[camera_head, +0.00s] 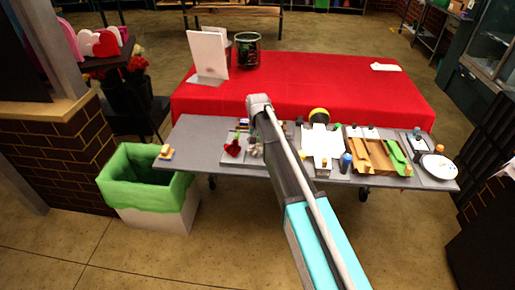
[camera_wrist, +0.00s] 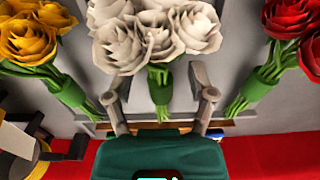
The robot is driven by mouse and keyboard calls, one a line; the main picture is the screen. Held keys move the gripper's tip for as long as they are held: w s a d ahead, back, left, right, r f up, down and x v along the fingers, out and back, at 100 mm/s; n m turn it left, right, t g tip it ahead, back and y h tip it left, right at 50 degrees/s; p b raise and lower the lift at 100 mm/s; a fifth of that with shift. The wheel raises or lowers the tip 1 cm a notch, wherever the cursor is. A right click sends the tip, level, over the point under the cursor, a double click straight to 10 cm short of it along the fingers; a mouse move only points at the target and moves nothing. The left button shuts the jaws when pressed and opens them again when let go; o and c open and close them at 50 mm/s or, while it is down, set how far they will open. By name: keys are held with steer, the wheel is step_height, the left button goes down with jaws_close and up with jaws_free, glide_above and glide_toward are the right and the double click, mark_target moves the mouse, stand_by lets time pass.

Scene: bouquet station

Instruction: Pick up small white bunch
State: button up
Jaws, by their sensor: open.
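The small white bunch (camera_wrist: 155,35) lies on a grey surface in the wrist view, with white rose heads at the top and green stems (camera_wrist: 160,88) pointing down. My gripper (camera_wrist: 157,92) is open, with one finger on each side of the green stems. Visible gaps separate the stems from both fingers, and nothing is held. In the head view my arm reaches over the grey table, and my gripper is hidden behind it.
A yellow bunch (camera_wrist: 28,38) lies to the left and a red bunch (camera_wrist: 292,20) to the right, close beside my fingers. In the head view, the grey table (camera_head: 200,140) carries several trays and tools. A green-lined bin (camera_head: 145,180) stands at the left.

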mark_target(260, 145)
jaws_close()
steer(key=shift+r, duration=0.15)
stand_by(0.5)
steer(key=shift+r+p, duration=0.95)
steer(key=shift+p, duration=0.2)
steer(key=s+r+p, duration=0.1)
steer(key=r+p, duration=0.1)
steer(key=s+r+p, duration=0.2)
steer(key=r+p, duration=0.1)
steer(key=s+d+r+p, duration=0.1)
steer(key=s+r+p, duration=0.1)
steer(key=shift+s+d+r, duration=0.1)
steer(key=shift+s+r, duration=0.05)
steer(key=shift+r, duration=0.1)
steer(key=s+d+r+p, duration=0.1)
steer(key=s+r+p, duration=0.2)
steer(key=s, duration=0.5)
steer(key=shift+s+d+r+p, duration=0.15)
steer(key=shift+s+d+p, duration=0.05)
steer(key=shift+d+p, duration=0.2)
steer(key=shift+a, duration=0.1)
